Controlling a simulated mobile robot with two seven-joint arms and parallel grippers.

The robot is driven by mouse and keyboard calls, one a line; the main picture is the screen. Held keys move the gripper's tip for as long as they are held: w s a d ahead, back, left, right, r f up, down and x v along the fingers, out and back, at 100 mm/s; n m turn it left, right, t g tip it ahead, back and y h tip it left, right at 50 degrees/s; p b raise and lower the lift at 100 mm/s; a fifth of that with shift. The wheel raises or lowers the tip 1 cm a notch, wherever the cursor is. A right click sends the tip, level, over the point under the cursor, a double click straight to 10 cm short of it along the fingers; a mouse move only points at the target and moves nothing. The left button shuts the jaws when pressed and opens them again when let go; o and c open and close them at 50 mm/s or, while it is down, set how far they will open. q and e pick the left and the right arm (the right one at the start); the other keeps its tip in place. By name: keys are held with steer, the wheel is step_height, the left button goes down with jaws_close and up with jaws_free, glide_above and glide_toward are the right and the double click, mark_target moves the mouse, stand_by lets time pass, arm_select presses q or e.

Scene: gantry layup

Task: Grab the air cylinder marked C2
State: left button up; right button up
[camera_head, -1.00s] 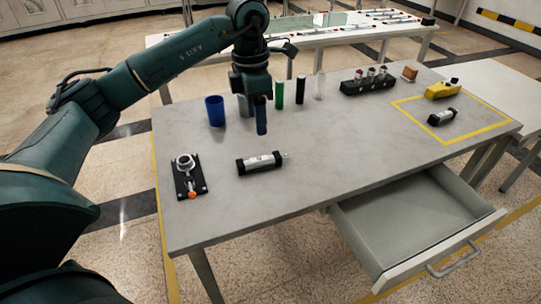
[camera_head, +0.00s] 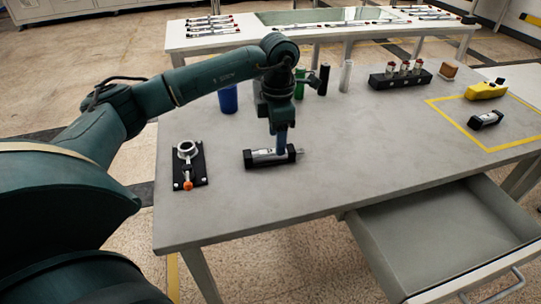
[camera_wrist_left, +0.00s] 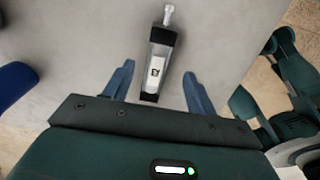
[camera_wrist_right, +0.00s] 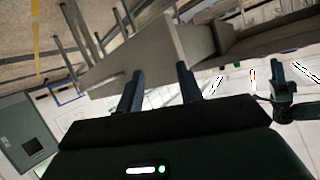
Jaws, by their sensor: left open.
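An air cylinder (camera_head: 262,159) with black end caps, a silver body and a thin rod lies on the grey table. In the left wrist view the cylinder (camera_wrist_left: 158,66) has a white label with a dark mark too small to read. My left gripper (camera_head: 281,148) is over the cylinder, pointing down. Its fingers (camera_wrist_left: 158,76) are apart, one on each side of the cylinder, and not closed on it. A second, black-ended cylinder (camera_head: 486,120) lies inside the yellow outline at the right. My right gripper (camera_wrist_right: 160,72) shows only in its wrist view, with fingers apart and empty.
A black plate with a ring clamp (camera_head: 190,165) lies left of the cylinder. A blue cup (camera_head: 228,99), several upright tubes and a black rack (camera_head: 400,79) stand behind. A yellow object (camera_head: 486,90) is at the right. The drawer (camera_head: 445,235) is open in front.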

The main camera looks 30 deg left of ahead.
mark_target(274, 155)
arm_select(q)
steer(key=f, duration=0.5)
steer(key=shift+a+f, duration=0.1)
steer(key=shift+a, duration=0.15)
jaws_close()
stand_by(0.4)
